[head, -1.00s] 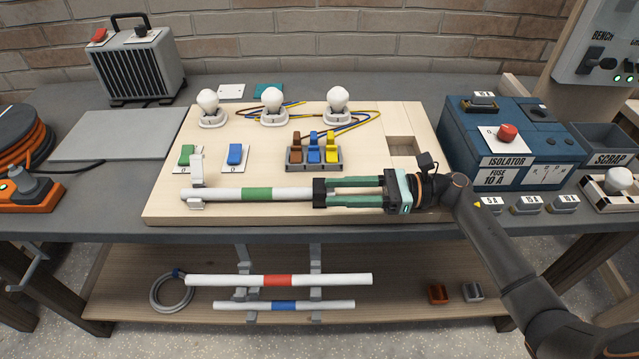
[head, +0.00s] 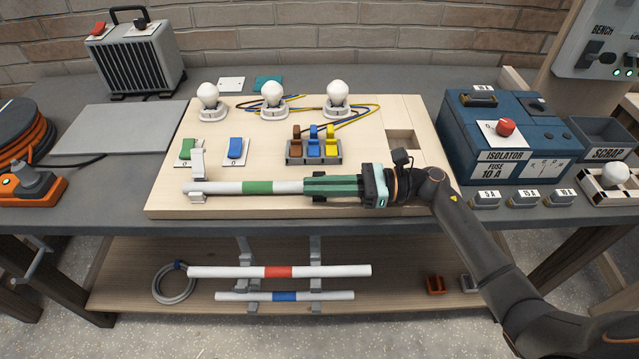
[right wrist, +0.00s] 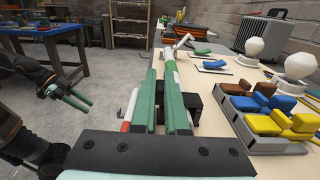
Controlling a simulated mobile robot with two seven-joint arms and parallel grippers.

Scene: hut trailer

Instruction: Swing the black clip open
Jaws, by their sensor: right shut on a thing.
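The white tube with a green band (head: 257,187) lies along the front of the wooden board, its left end at an upright white clip (head: 197,165). My right gripper (head: 308,187) lies along the tube's right part, its green fingers closed together over the black clip, hiding most of it. Dark parts of the black clip (right wrist: 193,97) show beside the fingers in the right wrist view; how far it is swung cannot be told. My left gripper (right wrist: 80,99) hangs at the left of the right wrist view, fingers a little apart and empty.
Behind the tube stand a terminal block (head: 313,152) with brown, blue and yellow levers, two switches and three bulbs. The blue isolator box (head: 508,135) is to the right. On the lower shelf lie tubes with red (head: 278,272) and blue bands.

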